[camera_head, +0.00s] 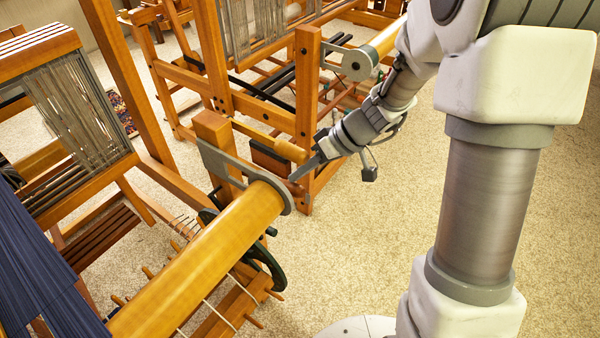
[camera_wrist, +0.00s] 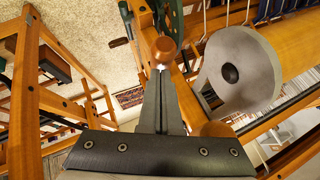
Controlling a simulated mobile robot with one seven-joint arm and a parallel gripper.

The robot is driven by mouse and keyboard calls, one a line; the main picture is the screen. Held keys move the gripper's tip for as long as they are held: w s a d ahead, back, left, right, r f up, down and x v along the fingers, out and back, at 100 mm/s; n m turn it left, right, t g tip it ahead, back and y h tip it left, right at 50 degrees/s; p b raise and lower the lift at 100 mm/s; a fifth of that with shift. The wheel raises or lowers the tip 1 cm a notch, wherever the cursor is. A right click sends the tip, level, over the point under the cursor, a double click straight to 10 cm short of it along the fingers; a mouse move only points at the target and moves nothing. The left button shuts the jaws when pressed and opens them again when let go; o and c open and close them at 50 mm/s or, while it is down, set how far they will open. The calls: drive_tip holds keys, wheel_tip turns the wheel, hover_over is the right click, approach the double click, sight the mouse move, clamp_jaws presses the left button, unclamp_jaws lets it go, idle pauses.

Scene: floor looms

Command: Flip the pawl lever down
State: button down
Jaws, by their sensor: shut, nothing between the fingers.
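The pawl lever appears to be the wooden-gripped handle (camera_head: 290,151) beside the front loom's post, sticking out toward my gripper; I cannot tell its exact pivot. My gripper (camera_head: 296,178) is shut and empty, its fingertips just below that grip and close to the rim of the grey metal disc (camera_head: 288,200) on the roller's end. In the wrist view my closed fingers (camera_wrist: 162,75) point at a round wooden knob (camera_wrist: 164,50), with the grey disc (camera_wrist: 262,72) to the right. Whether the fingertips touch anything cannot be told.
The thick wooden roller (camera_head: 205,240) runs toward the lower left. The wooden post (camera_head: 212,130) and grey bracket (camera_head: 222,165) stand beside the disc. A dark green wheel (camera_head: 262,265) is below. A second loom (camera_head: 308,90) stands behind. The carpet (camera_head: 350,240) right of the roller is clear.

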drive_tip(key=shift+t+y, duration=0.3)
drive_tip(key=shift+y, duration=0.2)
drive_tip(key=f+b, duration=0.1)
drive_tip(key=b, duration=0.2)
drive_tip(key=d+f+b, duration=0.1)
drive_tip(key=f+b, duration=0.1)
drive_tip(key=b, duration=0.1)
drive_tip(key=s+f+b, duration=0.1)
drive_tip(key=b, duration=0.2)
drive_tip(key=shift+d+f+b, duration=0.15)
drive_tip(key=shift+f+b, duration=0.25)
drive_tip(key=shift+s+f, duration=0.1)
